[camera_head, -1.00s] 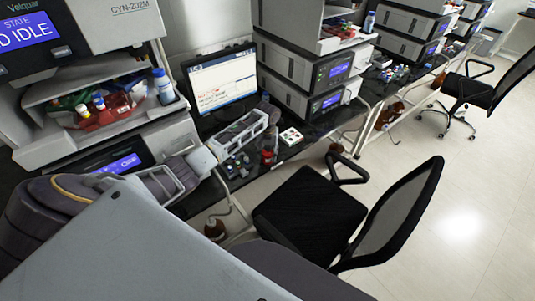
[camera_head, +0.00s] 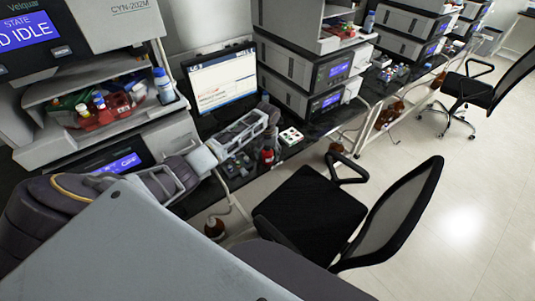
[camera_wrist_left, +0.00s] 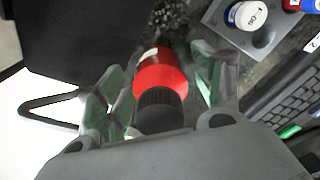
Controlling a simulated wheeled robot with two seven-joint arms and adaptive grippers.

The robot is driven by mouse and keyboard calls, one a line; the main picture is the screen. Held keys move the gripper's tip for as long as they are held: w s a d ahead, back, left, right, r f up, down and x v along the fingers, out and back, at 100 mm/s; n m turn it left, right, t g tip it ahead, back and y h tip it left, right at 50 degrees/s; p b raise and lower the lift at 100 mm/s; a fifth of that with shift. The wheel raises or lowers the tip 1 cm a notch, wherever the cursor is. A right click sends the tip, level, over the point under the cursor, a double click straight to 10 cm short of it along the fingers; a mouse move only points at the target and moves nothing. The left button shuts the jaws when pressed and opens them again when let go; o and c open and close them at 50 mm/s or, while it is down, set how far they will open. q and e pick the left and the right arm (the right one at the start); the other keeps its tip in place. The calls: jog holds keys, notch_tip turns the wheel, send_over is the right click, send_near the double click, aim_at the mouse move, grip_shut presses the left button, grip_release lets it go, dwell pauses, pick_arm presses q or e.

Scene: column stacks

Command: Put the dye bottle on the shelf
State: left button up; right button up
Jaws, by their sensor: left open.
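The dye bottle looks to be the small red bottle with a black ribbed cap (camera_wrist_left: 160,75). It stands on the dark bench and also shows in the head view (camera_head: 267,157). My left gripper (camera_wrist_left: 163,72) is open, with a finger on either side of the bottle in the wrist view; I see no clear contact. In the head view the left gripper (camera_head: 268,122) reaches over the bench from the left, close to the bottle. A shelf (camera_head: 45,97) in the grey instrument at the left holds a red rack and bottles. My right gripper is not in view.
A dark block (camera_wrist_left: 258,32) with a white-capped vial lies near the bottle. A keyboard (camera_wrist_left: 287,105) is at the right of the wrist view. A monitor (camera_head: 222,82), a white tray (camera_head: 291,136) and a black chair (camera_head: 315,210) are close by. More instruments line the bench behind.

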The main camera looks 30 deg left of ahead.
pick_arm(q)
jog(key=shift+r, duration=0.15)
jog(key=shift+r, duration=6)
jog(key=shift+o, duration=0.5)
